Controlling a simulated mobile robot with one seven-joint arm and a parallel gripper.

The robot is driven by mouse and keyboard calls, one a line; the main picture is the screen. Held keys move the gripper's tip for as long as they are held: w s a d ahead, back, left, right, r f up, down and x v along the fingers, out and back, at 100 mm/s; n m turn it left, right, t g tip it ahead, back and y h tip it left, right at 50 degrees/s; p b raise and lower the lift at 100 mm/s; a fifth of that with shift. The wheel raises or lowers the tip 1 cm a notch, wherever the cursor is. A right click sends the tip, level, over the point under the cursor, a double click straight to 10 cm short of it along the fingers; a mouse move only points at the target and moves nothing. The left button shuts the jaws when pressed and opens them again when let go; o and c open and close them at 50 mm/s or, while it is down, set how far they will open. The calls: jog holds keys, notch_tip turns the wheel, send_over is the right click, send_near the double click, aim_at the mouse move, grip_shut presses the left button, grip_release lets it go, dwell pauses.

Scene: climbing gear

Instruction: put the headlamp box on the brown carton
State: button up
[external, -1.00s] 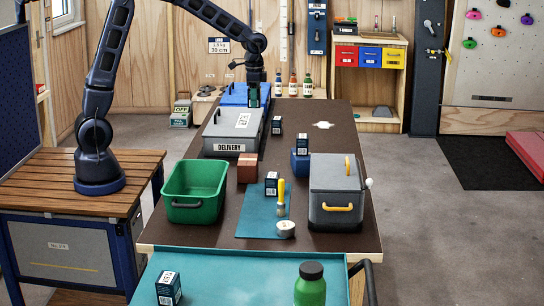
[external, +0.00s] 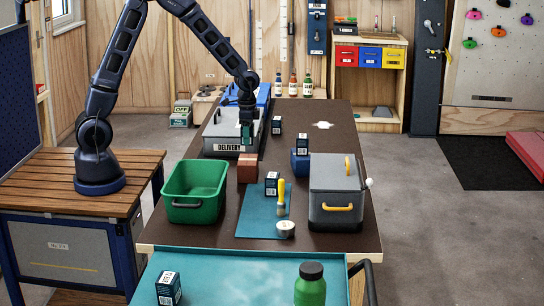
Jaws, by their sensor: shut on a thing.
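My gripper (external: 247,126) points down and is shut on a small dark teal box (external: 246,137), which appears to be the headlamp box; its print is too small to read. The gripper's fingers partly hide it. The brown carton (external: 247,169) is a small reddish-brown block on the dark table, to the right of the green bin. In the picture the held box is just above the carton, in front of the grey delivery case. It looks apart from the carton, but the exact height and depth are hard to tell.
The grey delivery case (external: 221,145) is behind the carton, and the green bin (external: 194,190) is at its left. Similar small dark boxes stand at the right (external: 276,125), on a blue block (external: 301,162) and on the teal mat (external: 254,222). A grey cooler (external: 335,190) stands farther right.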

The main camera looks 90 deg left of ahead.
aim_at(248, 159)
jog(key=shift+f, duration=3.15)
jog(key=o, duration=1)
jog(key=shift+f, duration=0.1)
